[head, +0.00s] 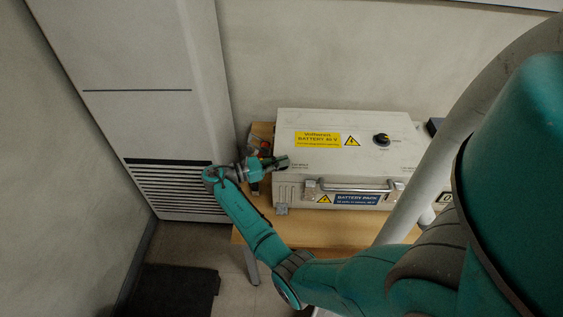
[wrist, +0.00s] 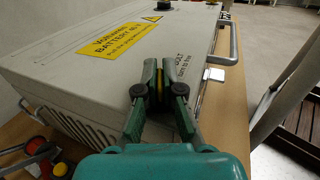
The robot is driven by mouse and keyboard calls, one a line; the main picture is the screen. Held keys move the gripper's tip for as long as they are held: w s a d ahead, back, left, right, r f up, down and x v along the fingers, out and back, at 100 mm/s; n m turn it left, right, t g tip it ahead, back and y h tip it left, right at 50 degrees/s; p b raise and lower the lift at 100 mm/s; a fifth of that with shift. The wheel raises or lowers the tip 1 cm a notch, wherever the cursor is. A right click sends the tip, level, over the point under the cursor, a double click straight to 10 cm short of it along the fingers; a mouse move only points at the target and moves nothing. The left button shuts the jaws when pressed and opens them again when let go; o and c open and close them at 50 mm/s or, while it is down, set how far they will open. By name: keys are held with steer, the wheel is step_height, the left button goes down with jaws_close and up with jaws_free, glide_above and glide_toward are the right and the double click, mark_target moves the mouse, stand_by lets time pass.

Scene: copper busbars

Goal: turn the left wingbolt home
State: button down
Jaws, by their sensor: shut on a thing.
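A pale grey battery box (head: 340,128) stands on a wooden table, with a yellow label on its lid. My gripper (head: 281,162) reaches over the box's front left corner from the left. In the wrist view my gripper (wrist: 160,72) is shut, its fingertips close together over the lid beside printed lettering. The left wingbolt is mostly hidden between the fingers; only a thin dark and yellow sliver shows there, and I cannot tell its angle or how deep it sits.
A black knob (head: 382,139) stands on the lid, and a metal handle (head: 352,189) crosses the front. Red and dark items (wrist: 38,146) lie left of the box. A tall grey cabinet (head: 150,110) stands at left. The wooden table (head: 300,230) is bare along its front.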

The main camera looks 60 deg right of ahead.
stand_by(0.4)
steer(key=c, duration=1.3)
jaws_free()
step_height(320, 180, up, 10)
